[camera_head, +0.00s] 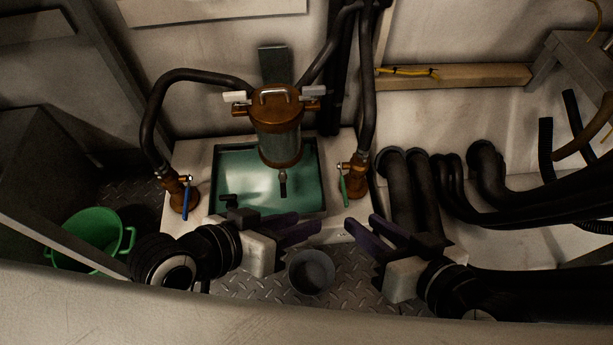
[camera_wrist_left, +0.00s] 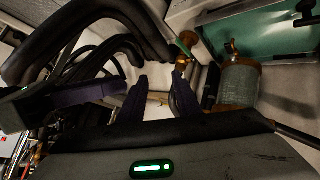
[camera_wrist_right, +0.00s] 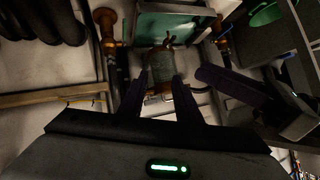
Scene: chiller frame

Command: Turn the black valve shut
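A small black handle (camera_head: 229,199), which looks like the black valve, sits at the front left of the green basin (camera_head: 225,170). A small dark tap (camera_head: 283,185) hangs below the copper cylinder (camera_head: 277,125); I cannot tell which of the two is the valve meant. A black fitting also shows against the green basin in the left wrist view (camera_wrist_left: 305,12). My left gripper (camera_head: 308,219) is open and empty, in front of the basin and to the right of the handle. My right gripper (camera_head: 360,219) is open and empty, right of the basin. Neither touches a valve.
A blue-handled valve (camera_head: 185,200) stands left of the basin and a green-handled valve (camera_head: 343,188) right of it. A grey bucket (camera_head: 311,271) stands on the floor between my grippers, a green tub (camera_head: 92,240) at left. Thick black hoses (camera_head: 403,190) fill the right.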

